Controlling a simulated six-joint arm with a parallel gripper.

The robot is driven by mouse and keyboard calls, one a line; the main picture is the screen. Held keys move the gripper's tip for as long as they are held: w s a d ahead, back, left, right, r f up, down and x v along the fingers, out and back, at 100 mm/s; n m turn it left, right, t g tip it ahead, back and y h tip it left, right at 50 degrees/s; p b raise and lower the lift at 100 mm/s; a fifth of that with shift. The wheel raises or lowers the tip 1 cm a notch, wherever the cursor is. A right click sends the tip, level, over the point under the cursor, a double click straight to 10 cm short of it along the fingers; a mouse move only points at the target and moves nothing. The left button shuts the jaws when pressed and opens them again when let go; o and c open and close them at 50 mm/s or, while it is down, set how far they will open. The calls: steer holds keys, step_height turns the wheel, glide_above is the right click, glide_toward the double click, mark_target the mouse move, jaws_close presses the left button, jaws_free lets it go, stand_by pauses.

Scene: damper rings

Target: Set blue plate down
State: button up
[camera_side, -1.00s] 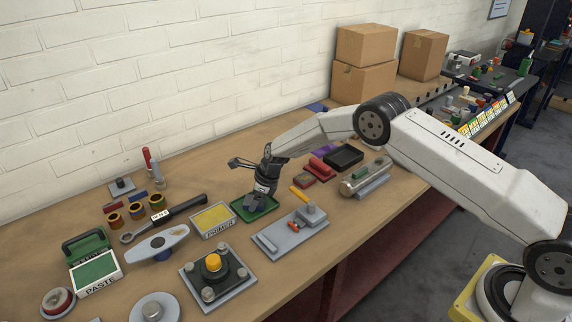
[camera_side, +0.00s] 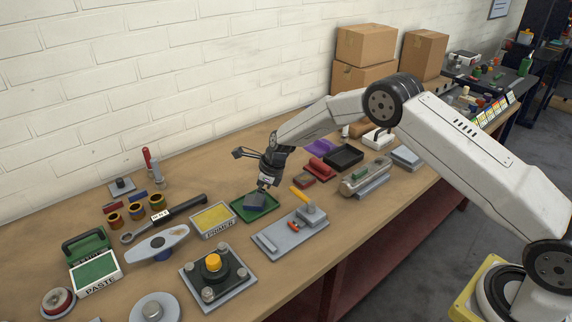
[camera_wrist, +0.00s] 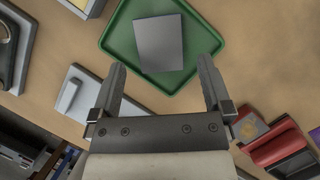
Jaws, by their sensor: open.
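The blue plate (camera_side: 255,202) lies in the green tray (camera_side: 268,210) on the bench. In the wrist view the plate (camera_wrist: 158,43) is a grey-blue rectangle lying inside the green tray (camera_wrist: 205,38), with tray floor showing around it. My gripper (camera_side: 263,186) is just above the plate and apart from it. In the wrist view my gripper (camera_wrist: 162,66) has its two fingers spread apart, with nothing between the tips; the plate lies beyond them.
A grey fixture plate with small parts (camera_side: 290,233) is in front of the tray. A yellow-topped PRIMER box (camera_side: 212,217) stands left of it. Red blocks (camera_side: 319,169) and a black tray (camera_side: 344,157) are to the right. Bare bench lies behind the tray.

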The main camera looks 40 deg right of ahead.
steer(key=shift+v, duration=2)
jaws_close()
